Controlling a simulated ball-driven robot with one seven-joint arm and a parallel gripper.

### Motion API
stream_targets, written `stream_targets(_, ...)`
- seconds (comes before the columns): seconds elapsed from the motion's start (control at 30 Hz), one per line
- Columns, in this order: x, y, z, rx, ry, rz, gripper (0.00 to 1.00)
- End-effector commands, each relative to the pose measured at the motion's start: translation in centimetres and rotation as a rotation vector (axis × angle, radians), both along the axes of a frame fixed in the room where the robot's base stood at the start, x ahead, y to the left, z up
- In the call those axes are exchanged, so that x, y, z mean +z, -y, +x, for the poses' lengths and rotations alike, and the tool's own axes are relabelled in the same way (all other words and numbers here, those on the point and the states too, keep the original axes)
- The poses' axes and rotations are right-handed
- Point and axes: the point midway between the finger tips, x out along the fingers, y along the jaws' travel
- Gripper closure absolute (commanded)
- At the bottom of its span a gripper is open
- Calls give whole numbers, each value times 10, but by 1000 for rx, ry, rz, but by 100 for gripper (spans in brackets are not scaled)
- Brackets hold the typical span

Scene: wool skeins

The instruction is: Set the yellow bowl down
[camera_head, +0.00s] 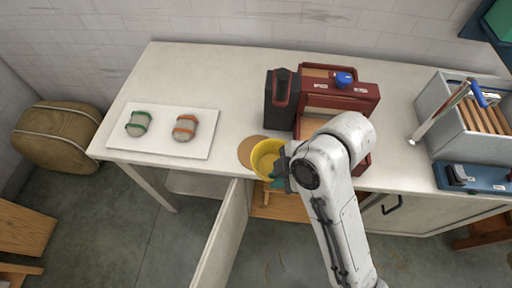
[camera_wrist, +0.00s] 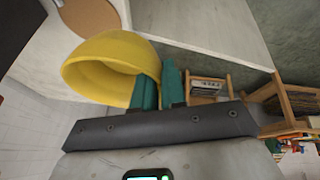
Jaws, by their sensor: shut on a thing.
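The yellow bowl (camera_head: 266,158) is at the front edge of the white table, in front of my arm, partly overlapping a round tan mat (camera_head: 246,150) in the head view. In the wrist view the bowl (camera_wrist: 112,68) is tilted, with its rim between the teal fingers of my gripper (camera_wrist: 158,90). My gripper (camera_head: 281,170) is shut on the bowl's rim; in the head view the arm partly hides it. The round mat also shows in the wrist view (camera_wrist: 90,14), apart from the bowl. I cannot tell the bowl's exact height above the table.
A white board (camera_head: 160,150) with two banded skeins (camera_head: 186,127) lies on the left. A dark canister (camera_head: 282,98) and a red wooden box (camera_head: 340,100) stand behind. A grey crate (camera_head: 470,120) and a blue box (camera_head: 474,177) are at right. An open cabinet door (camera_head: 222,235) hangs below.

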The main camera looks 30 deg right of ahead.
Motion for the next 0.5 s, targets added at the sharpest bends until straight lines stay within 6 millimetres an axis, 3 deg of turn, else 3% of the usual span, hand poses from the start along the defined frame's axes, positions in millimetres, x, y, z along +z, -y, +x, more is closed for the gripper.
stream_targets(0.1,-17,7,27,-1,2,-2,100)
stream_targets(0.3,-30,16,70,-3,-3,-2,100)
stream_targets(0.5,-66,22,99,-1,-4,0,100)
